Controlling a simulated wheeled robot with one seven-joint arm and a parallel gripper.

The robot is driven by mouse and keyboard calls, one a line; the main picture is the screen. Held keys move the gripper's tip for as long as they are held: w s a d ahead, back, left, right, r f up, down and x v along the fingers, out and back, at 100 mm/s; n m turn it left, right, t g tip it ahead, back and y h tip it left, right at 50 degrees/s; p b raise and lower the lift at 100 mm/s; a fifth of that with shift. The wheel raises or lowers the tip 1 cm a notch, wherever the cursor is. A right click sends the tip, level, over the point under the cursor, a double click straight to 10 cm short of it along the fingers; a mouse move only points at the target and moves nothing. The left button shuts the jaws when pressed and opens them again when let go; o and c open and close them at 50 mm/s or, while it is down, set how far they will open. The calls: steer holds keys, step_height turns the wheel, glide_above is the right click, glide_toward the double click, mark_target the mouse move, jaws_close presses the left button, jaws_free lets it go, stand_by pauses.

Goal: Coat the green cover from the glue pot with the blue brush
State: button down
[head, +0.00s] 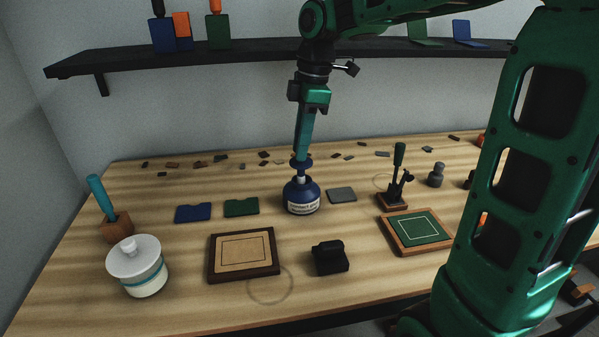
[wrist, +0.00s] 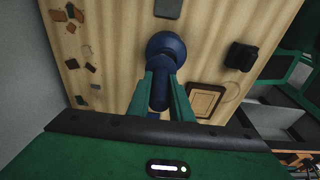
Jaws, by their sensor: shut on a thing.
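The green cover (head: 241,207) lies flat on the table, left of the glue pot. The glue pot (head: 300,198) is round and dark blue with a pale label; it also shows in the wrist view (wrist: 167,43). My gripper (head: 302,150) points down above the pot and is shut on the blue brush (head: 302,163). The brush handle shows between my fingers in the wrist view (wrist: 160,95). The brush's wide blue collar sits just above the pot's pale neck. Its bristles are hidden, and I cannot tell how deep they reach.
A blue cover (head: 193,212) and a grey cover (head: 341,194) flank the green cover and pot. A framed tan board (head: 243,254), black block (head: 329,257) and white lidded jar (head: 137,266) stand nearer. A small press (head: 396,182) and green board (head: 417,229) are right.

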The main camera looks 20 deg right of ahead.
steer(key=shift+w+r, duration=0.1)
steer(key=shift+r, duration=3.15)
